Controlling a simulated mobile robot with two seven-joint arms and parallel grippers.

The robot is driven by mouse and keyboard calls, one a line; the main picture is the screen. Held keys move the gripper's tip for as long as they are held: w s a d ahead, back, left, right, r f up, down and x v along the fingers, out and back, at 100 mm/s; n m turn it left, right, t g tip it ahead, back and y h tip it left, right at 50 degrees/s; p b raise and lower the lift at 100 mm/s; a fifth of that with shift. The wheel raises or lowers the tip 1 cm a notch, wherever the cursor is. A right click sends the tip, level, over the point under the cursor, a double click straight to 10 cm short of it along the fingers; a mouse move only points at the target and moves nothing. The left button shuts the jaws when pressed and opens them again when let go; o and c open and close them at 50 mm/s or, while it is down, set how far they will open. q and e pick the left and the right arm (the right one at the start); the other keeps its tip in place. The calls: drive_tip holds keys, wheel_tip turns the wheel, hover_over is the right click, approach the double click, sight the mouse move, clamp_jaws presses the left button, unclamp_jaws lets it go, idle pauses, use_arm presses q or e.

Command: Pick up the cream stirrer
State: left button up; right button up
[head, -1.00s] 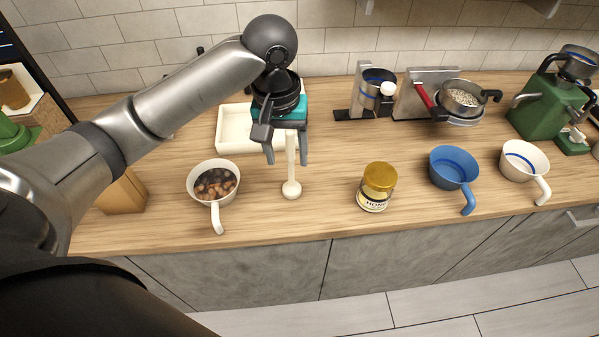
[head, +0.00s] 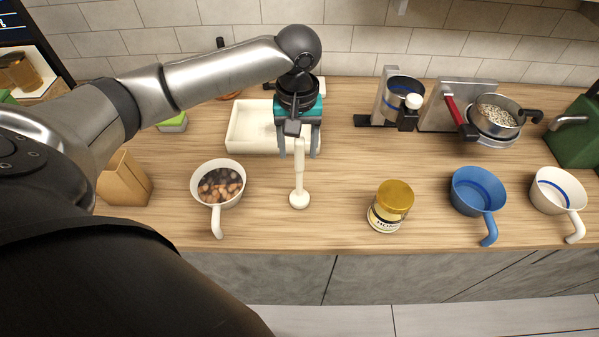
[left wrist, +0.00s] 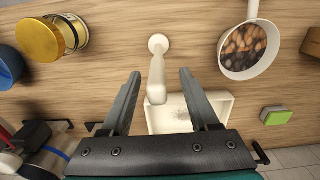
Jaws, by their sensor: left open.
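The cream stirrer (head: 299,183) stands upright on its round foot on the wooden counter, in front of a cream tray. It also shows in the left wrist view (left wrist: 157,72), with its handle end between the finger lines. My left gripper (head: 299,154) is above and around the upper part of the stirrer, pointing down. In the left wrist view its two fingers (left wrist: 160,74) are spread apart, one on each side of the handle, with gaps between. My right gripper is not in view.
A white cup of brown and dark pieces (head: 218,185) stands left of the stirrer. A honey jar (head: 390,207) stands to the right, then a blue cup (head: 474,192) and a white cup (head: 557,192). The cream tray (head: 236,128) lies behind. Counter between stirrer and jar is clear.

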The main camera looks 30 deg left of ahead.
sight(299, 162)
use_arm(q)
drive_tip(key=f, duration=0.5)
drive_tip(key=shift+w+d+f, duration=0.1)
drive_tip(key=shift+w+f, duration=0.05)
drive_tip(key=shift+w, duration=0.05)
clamp_jaws()
idle(0.3)
idle(0.9)
